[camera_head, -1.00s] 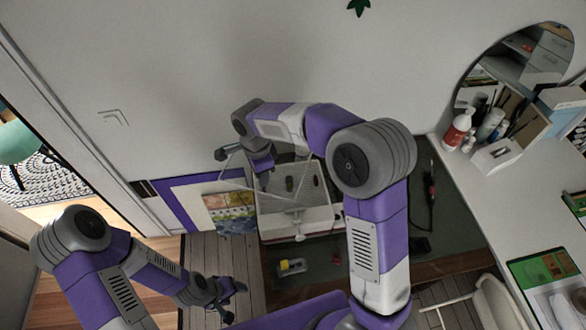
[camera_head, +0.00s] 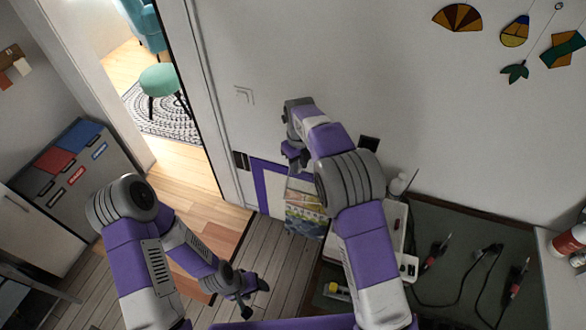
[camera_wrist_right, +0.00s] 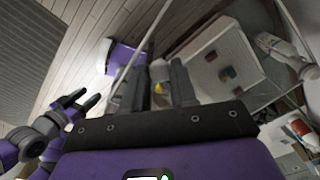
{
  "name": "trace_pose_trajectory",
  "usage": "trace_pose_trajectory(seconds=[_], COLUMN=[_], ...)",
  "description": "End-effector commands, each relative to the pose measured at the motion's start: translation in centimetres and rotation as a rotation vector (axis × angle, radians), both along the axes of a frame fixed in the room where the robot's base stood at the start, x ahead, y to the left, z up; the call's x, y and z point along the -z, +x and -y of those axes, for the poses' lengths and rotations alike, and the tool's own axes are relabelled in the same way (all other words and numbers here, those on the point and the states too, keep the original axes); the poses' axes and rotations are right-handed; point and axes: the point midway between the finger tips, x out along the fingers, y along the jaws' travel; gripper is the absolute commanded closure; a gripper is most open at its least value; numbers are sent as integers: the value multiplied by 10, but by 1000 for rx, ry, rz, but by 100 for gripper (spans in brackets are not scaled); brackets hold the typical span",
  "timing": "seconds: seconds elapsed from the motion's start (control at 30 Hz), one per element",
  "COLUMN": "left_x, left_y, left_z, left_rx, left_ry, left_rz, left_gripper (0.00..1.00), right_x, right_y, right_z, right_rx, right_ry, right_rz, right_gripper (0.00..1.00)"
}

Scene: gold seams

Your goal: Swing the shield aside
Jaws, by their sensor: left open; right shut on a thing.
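My right gripper (camera_head: 297,160) is in front of the wall, left of the white open box (camera_head: 395,235). It is shut on the clear shield, whose thin pale edge (camera_wrist_right: 139,50) shows in the right wrist view. The pane is hard to make out in the head view, and my right arm hides part of that area. The right gripper's fingers (camera_wrist_right: 158,90) also show in the wrist view. The white box (camera_wrist_right: 240,55) there holds small red and dark pieces. My left gripper (camera_head: 256,297) is open and empty, low over the wooden floor, apart from the shield.
A dark bench top (camera_head: 460,235) with soldering-iron-like tools and cables lies right of the box.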

Motion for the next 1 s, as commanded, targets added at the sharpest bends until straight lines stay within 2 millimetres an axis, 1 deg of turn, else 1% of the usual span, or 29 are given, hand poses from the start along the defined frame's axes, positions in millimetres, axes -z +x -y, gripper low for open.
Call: trace_pose_trajectory(seconds=[0.03,0.13,0.4,0.6,0.93,0.97,1.0], left_x=[-4,-7,-12,-12,-12,-12,-12], left_y=[0,0,0,0,0,0,0], left_z=[0,0,0,0,0,0,0], left_rx=[0,0,0,0,0,0,0], left_ry=[0,0,0,0,0,0,0], left_rz=[0,0,0,0,0,0,0], left_gripper=[39,39,39,39,39,39,39], right_x=[-2,-2,-1,-1,-1,-1,-1], right_y=[6,15,30,33,33,33,33], right_z=[0,1,0,0,0,0,0], right_rx=[29,79,154,170,171,170,171], right_ry=[2,2,1,1,0,0,0], right_rz=[3,3,2,3,2,2,2], right_gripper=[100,100,100,100,100,70,64])
